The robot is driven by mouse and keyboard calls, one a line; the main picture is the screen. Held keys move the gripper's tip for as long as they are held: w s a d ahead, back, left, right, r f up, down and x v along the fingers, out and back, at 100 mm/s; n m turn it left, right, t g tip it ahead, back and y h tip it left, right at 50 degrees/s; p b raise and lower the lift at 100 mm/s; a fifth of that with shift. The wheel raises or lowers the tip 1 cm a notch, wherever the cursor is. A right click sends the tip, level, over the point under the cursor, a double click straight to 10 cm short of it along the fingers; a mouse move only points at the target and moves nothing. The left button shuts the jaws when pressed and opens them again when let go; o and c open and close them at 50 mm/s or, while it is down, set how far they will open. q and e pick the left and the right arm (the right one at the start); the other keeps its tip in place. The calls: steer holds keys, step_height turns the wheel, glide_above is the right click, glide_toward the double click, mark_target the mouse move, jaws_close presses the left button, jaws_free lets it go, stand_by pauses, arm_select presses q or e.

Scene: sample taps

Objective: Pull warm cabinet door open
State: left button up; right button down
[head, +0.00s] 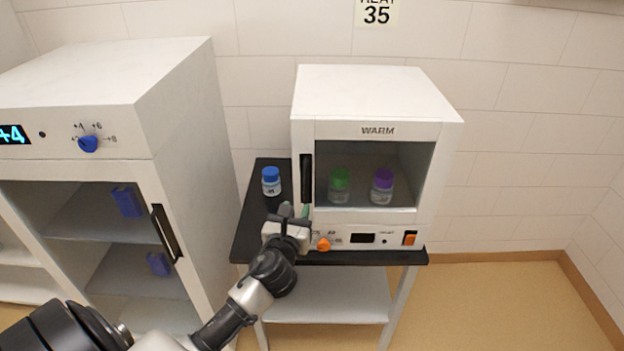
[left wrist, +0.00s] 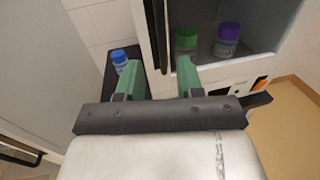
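The white warm cabinet (head: 380,90), labelled WARM, stands on a black-topped table. Its glass door (head: 400,160) looks shut, with a vertical black handle (head: 307,178) along its left edge. Behind the glass are a green-capped bottle (head: 339,186) and a purple-capped bottle (head: 382,187). My left gripper (head: 293,211) is just below and in front of the handle. In the left wrist view its green fingers (left wrist: 157,68) are spread apart, and the handle (left wrist: 158,30) appears between and beyond them. Whether either finger touches it I cannot tell. My right gripper is not in view.
A blue-capped bottle (head: 271,182) stands on the black tabletop (head: 252,222) left of the cabinet, close to my gripper. An orange knob (head: 323,244) and orange switch (head: 409,239) are below the door. A larger white cabinet (head: 185,130) stands at left. Floor at right is clear.

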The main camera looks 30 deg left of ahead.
mark_target(305, 187)
arm_select(q)
steer(key=p+x, duration=0.1)
steer(key=x, duration=0.9)
steer(key=shift+w+f, duration=0.15)
steer(key=shift+c, duration=0.5)
jaws_close()
